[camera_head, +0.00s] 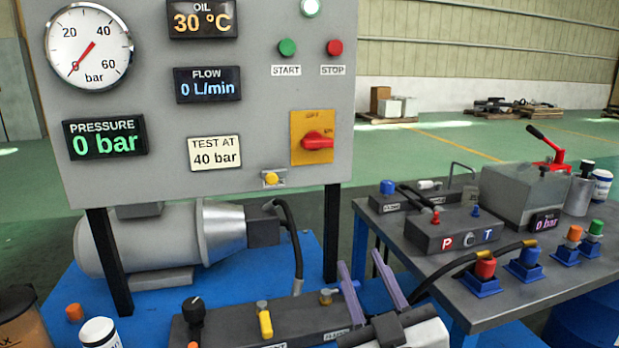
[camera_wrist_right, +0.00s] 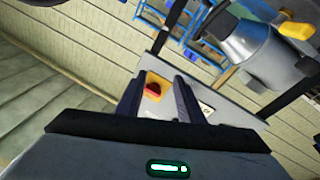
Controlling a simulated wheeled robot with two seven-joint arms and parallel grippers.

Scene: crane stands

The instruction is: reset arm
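My right gripper (camera_head: 358,260) is at the bottom middle of the head view, in front of the blue bench and right of the grey valve block (camera_head: 262,318). Its two purple fingers stand apart, with nothing seen between them. The right wrist view also shows the right gripper (camera_wrist_right: 157,85) open, its fingers apart and empty. A yellow plate with a red switch shows beyond the fingers there. My left gripper is in neither view.
A grey gauge panel (camera_head: 250,100) with a red rotary switch (camera_head: 318,141) stands at left. At right, a dark table (camera_head: 530,284) holds a P/T block (camera_head: 455,232), a red-levered pump and coloured couplings. A hose lies close right of the gripper.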

